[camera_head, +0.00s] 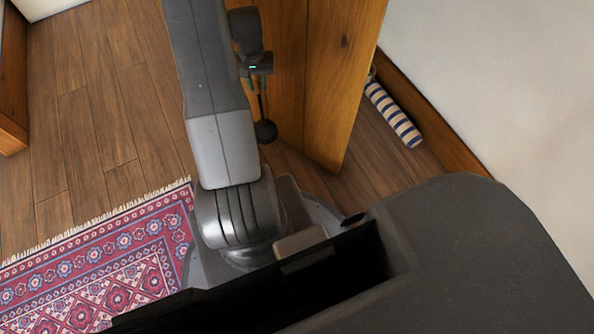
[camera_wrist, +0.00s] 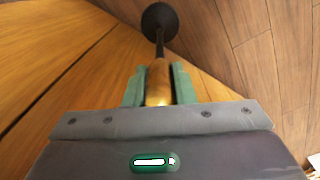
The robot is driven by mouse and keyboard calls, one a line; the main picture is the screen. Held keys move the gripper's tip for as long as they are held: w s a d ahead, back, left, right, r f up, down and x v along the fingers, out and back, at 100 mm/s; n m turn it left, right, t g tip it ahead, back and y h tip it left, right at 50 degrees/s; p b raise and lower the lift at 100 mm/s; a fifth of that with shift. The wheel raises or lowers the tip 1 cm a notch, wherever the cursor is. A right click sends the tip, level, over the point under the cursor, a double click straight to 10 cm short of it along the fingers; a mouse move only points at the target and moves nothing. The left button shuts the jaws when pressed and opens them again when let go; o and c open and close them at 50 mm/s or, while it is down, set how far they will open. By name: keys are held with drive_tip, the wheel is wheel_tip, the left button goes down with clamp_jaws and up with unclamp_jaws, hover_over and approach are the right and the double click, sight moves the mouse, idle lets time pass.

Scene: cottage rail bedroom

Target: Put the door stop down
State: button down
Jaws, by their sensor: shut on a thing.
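My gripper (camera_head: 257,84) hangs at the end of my arm in the upper middle of the head view, beside a wooden door. Its green fingers (camera_wrist: 159,84) are shut on the door stop (camera_wrist: 158,20), which has a golden-brown handle, a thin dark shaft and a round dark end. In the head view the dark end of the door stop (camera_head: 265,131) points down, in front of the wooden door. Whether it touches the floor or the door, I cannot tell. The handle is partly hidden between the fingers.
The wooden door (camera_head: 287,65) stands open close to my gripper. A striped roll (camera_head: 393,114) lies on the floor by the right wall, behind the door's edge. A red patterned rug (camera_head: 110,265) lies at lower left. Bare wooden floor (camera_head: 95,120) is clear at left.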

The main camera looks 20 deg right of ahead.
drive_tip(key=s+d+f+m, duration=0.4)
drive_tip(key=s+d+f, duration=0.4)
drive_tip(key=s+d, duration=0.15)
wheel_tip(320, 180, down, 10)
drive_tip(key=s+b, duration=0.1)
drive_tip(key=b, duration=0.3)
drive_tip(key=shift+a+f, duration=0.25)
drive_tip(key=shift+a, duration=0.15)
drive_tip(key=shift+f, duration=0.2)
drive_tip(key=c, duration=1.2)
unclamp_jaws()
